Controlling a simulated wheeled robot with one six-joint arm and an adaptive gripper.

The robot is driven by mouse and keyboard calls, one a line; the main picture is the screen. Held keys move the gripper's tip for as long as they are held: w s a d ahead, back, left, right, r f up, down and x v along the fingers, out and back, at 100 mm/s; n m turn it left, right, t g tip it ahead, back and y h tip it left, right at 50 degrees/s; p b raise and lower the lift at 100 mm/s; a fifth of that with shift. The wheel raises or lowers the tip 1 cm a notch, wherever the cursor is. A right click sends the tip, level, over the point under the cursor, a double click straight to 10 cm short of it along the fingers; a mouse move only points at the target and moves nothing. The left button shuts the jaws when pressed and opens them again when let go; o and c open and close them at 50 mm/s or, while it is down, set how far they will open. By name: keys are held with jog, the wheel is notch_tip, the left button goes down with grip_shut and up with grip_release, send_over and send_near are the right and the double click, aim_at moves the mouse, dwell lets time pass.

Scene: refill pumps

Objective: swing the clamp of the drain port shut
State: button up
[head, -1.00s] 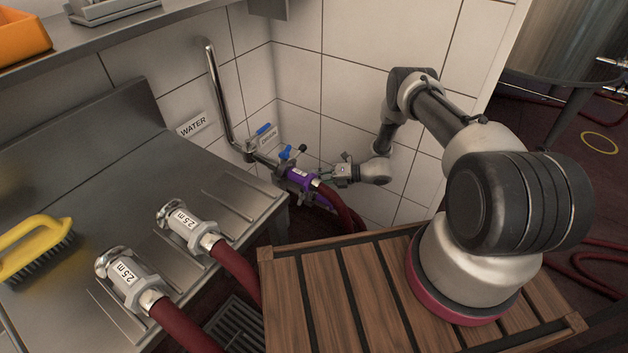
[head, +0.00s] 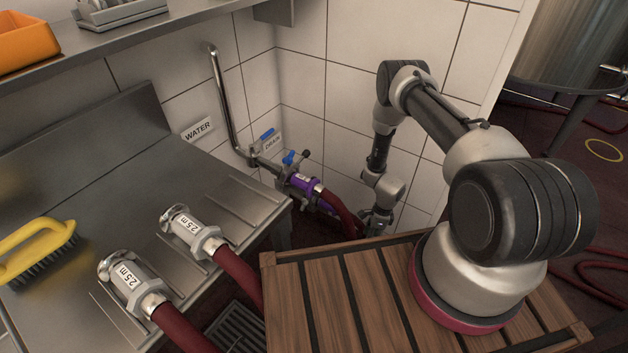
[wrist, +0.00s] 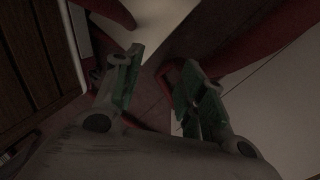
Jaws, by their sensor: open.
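The drain port is the pipe end with blue handles low in the corner, beside the DRAIN label (head: 271,144). A purple coupling (head: 305,187) with a red hose sits at its end. The port's clamp is too small to tell whether it is open or shut. My gripper (head: 372,222) is low to the right of the coupling, apart from it and partly hidden behind the wooden top's edge. In the wrist view my gripper (wrist: 158,85) is open and empty, with its fingers pointing toward the floor and red hoses.
A slatted wooden top (head: 340,290) carries my arm. Two hoses with 2.5 m couplings (head: 190,232) lie on the steel counter (head: 110,215) at left, near a yellow brush (head: 38,248). Tiled walls (head: 350,100) close in the corner. A WATER label (head: 198,129) is on the wall.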

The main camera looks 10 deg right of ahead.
jog(key=w+d+f+n+t+h, duration=0.25)
jog(key=w+d+n+h, duration=0.2)
jog(key=d+n, duration=0.3)
jog(key=w+a+r+n+t+y, duration=0.1)
jog(key=w+a+r+n+t, duration=0.15)
jog(key=w+n+t, duration=0.45)
jog(key=w+a+r+n+t+y, duration=0.1)
jog(key=a+r+n+t+y, duration=0.2)
jog(key=a+r+n+y, duration=0.55)
jog(key=w+a+r+n+t+y, duration=0.1)
jog(key=a+r+n+t+y, duration=0.3)
jog(key=a, duration=0.7)
jog(key=shift+g+h, duration=0.25)
jog(key=shift+h, duration=0.25)
jog(key=x, duration=0.2)
jog(key=r+x, duration=0.1)
jog(key=x, duration=0.4)
jog(key=shift+w+a+r, duration=0.1)
jog(key=shift+w+r, duration=0.1)
jog(key=shift+c, duration=0.2)
grip_shut()
